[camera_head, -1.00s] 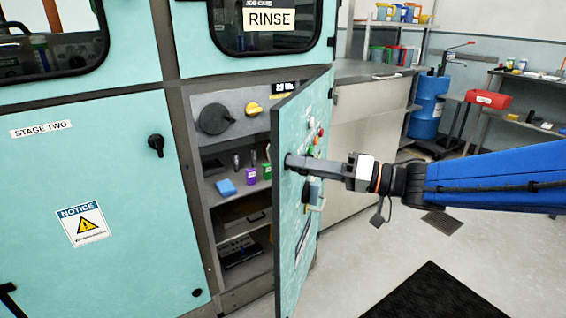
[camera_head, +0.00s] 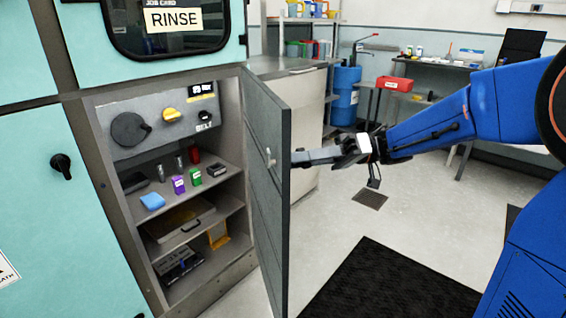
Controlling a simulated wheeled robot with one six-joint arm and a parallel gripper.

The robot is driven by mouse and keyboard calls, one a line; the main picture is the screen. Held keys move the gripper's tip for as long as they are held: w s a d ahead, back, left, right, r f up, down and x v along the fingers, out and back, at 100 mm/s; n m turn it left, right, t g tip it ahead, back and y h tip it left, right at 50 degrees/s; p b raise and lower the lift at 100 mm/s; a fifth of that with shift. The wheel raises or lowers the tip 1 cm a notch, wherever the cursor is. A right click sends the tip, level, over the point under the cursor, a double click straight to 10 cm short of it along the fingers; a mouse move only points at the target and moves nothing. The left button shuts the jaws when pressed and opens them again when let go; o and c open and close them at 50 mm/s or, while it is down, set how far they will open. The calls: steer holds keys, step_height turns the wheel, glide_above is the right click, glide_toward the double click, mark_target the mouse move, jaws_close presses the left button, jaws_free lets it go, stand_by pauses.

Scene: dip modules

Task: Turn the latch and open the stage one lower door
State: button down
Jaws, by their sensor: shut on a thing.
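The stage one lower door (camera_head: 264,205) stands wide open, swung out from the right side of its compartment, with its grey inner face towards me. A small latch part (camera_head: 270,158) shows on that inner face near the free edge. My gripper (camera_head: 298,158) is at the door's free edge, reaching from the right to the outer side. Its fingertips are partly hidden behind the door. It is shut on the door's latch handle, which the door hides.
The open compartment has a control panel (camera_head: 155,121) with knobs above shelves holding a blue sponge (camera_head: 152,201), small bottles and a drawer. The stage two door (camera_head: 40,190) is shut at left. A black mat (camera_head: 365,285) lies on the clear floor at right.

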steer(key=shift+w+d+n+g, duration=0.15)
steer(key=shift+w+d, duration=0.15)
steer(key=shift+d, duration=0.3)
steer(key=shift+w+d+n+g, duration=0.15)
steer(key=shift+w+d, duration=0.1)
steer(key=shift+d, duration=0.35)
steer(key=c, duration=1.5)
jaws_free()
steer(key=shift+o, duration=0.2)
steer(key=v, duration=0.7)
steer(key=shift+d, duration=0.15)
steer(key=shift+w+r, duration=0.1)
steer(key=shift+w, duration=0.05)
